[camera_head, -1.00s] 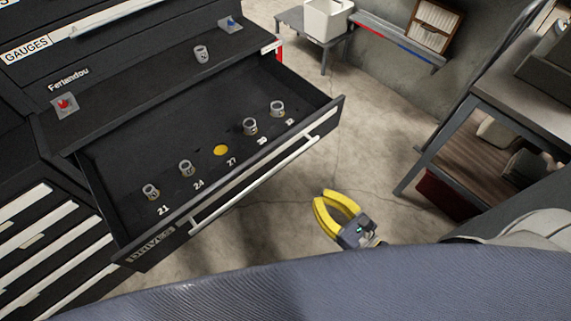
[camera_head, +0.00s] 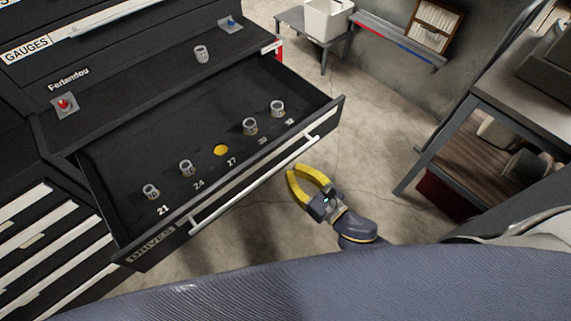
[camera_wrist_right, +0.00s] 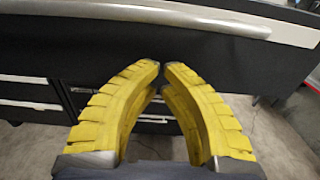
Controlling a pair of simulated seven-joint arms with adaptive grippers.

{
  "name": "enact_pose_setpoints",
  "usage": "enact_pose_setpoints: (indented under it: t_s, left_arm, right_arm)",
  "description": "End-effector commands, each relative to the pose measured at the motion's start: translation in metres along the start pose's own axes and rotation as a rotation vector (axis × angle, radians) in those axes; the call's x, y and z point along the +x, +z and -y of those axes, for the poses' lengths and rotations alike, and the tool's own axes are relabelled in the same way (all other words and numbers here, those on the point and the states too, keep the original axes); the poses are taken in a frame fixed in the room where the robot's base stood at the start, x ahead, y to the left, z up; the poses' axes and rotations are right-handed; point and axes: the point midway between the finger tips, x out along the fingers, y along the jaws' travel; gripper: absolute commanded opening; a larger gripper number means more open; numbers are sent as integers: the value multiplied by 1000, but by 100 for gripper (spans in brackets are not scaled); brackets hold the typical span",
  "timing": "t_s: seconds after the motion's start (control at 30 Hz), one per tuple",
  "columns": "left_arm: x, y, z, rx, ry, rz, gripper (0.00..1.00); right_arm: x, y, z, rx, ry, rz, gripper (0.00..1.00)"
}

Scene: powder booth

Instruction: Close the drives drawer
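The drives drawer (camera_head: 170,138) of the black tool chest is pulled out; its front is labelled DRIVES. A long pale bar handle (camera_head: 255,184) runs along that front, and the handle also crosses the top of the right wrist view (camera_wrist_right: 200,17). Several metal sockets stand in the drawer beside printed numbers, with a yellow disc (camera_head: 221,150) among them. My right gripper (camera_head: 293,172), with yellow fingers, is just outside the drawer front, apart from the handle. Its fingertips come together with nothing between them. My left gripper is not in view.
A lone socket (camera_head: 201,54) and two small switches, red (camera_head: 65,104) and blue (camera_head: 231,24), are on the chest top above the drawer. A grey table (camera_head: 520,90) stands at right. Concrete floor (camera_head: 370,130) between is clear.

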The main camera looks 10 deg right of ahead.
Motion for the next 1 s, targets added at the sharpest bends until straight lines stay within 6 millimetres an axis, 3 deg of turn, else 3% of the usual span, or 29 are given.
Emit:
enact_pose_setpoints:
  t_s: [0.2,0.4,1.0]
  left_arm:
    - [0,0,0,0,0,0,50]
    - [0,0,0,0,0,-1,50]
    - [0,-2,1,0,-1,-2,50]
  right_arm:
    - [23,0,0,1,0,0,0]
    - [33,0,0,1,1,0,0]
    - [37,0,3,1,-9,0,0]
